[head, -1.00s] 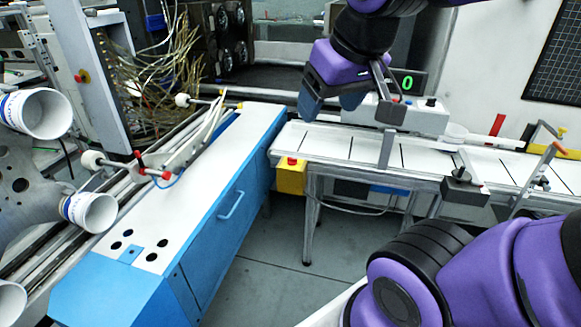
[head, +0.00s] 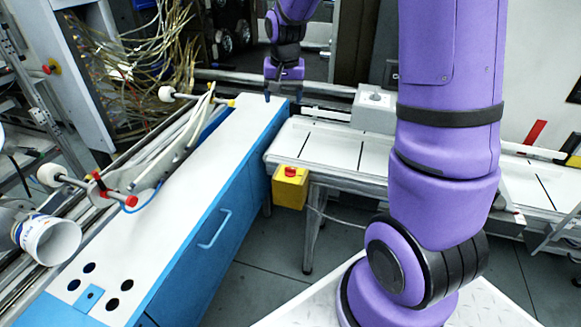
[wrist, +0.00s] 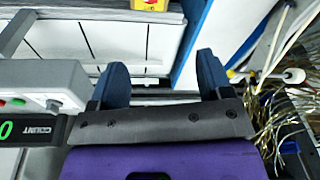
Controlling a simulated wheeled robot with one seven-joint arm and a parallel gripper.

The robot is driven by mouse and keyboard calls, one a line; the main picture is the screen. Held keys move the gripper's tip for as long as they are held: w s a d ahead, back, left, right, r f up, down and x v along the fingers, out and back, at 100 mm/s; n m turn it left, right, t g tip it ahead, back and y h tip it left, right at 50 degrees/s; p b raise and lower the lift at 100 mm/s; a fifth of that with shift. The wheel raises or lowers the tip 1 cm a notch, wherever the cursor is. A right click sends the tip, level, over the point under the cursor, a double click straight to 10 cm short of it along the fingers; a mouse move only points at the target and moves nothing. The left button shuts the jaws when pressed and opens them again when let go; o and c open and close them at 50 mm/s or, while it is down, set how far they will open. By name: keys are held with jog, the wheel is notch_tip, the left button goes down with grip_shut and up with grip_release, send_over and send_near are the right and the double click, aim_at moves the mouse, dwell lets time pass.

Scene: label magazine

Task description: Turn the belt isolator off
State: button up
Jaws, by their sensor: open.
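No part is clearly labelled as the belt isolator. A yellow box (head: 290,187) with a red knob (head: 290,172) on top is at the left end of the conveyor, below the belt level. Its yellow edge shows at the top of the wrist view (wrist: 150,5). A grey control box (head: 374,108) with a knob on top stands behind the belt. My gripper (head: 284,97) is open and empty, beyond the conveyor's left end, apart from both boxes. Its fingers (wrist: 162,80) point toward the belt edge.
A blue cabinet (head: 190,240) with a white top stands left of the conveyor (head: 330,150). A rail with white rollers (head: 165,93) runs along it. A white cup-like part (head: 50,240) is at far left. Bundled wires (head: 150,50) hang behind. Grey floor is clear between.

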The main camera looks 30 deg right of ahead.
jog(key=w+d+f+m+g, duration=0.1)
jog(key=w+d+f, duration=0.1)
jog(key=f, duration=0.3)
jog(key=w+d+f+m, duration=0.1)
jog(key=w+d+f, duration=0.1)
jog(key=f, duration=0.3)
jog(key=m, duration=0.2)
send_near(291, 168)
jog(key=shift+g, duration=0.4)
jog(key=f, duration=0.6)
jog(key=w+f, duration=0.1)
jog(key=f, duration=0.2)
jog(key=shift+d+f, duration=0.15)
jog(key=c, duration=0.9)
